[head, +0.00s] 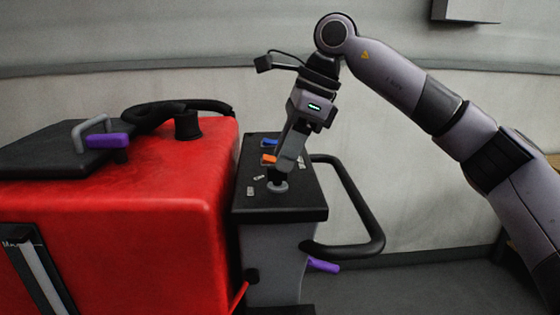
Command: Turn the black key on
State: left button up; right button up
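The black key (278,178) stands on a round grey base (278,187) near the front of the black control panel (290,205). My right gripper (284,168) reaches down from above, with its fingertips at the top of the key. The fingers overlap in this view and cover part of the key. I cannot tell whether they are closed on it or only beside it. My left gripper is out of view.
An orange switch (269,158) and a blue switch (270,142) sit behind the key. The red tank (150,210) stands left of the panel. A black handle bar (370,220) and a purple lever (323,265) are at the right. Floor beyond is clear.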

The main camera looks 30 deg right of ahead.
aim_at(277, 173)
jog(key=shift+x, duration=1.2)
jog(key=shift+c, duration=0.3)
grip_shut()
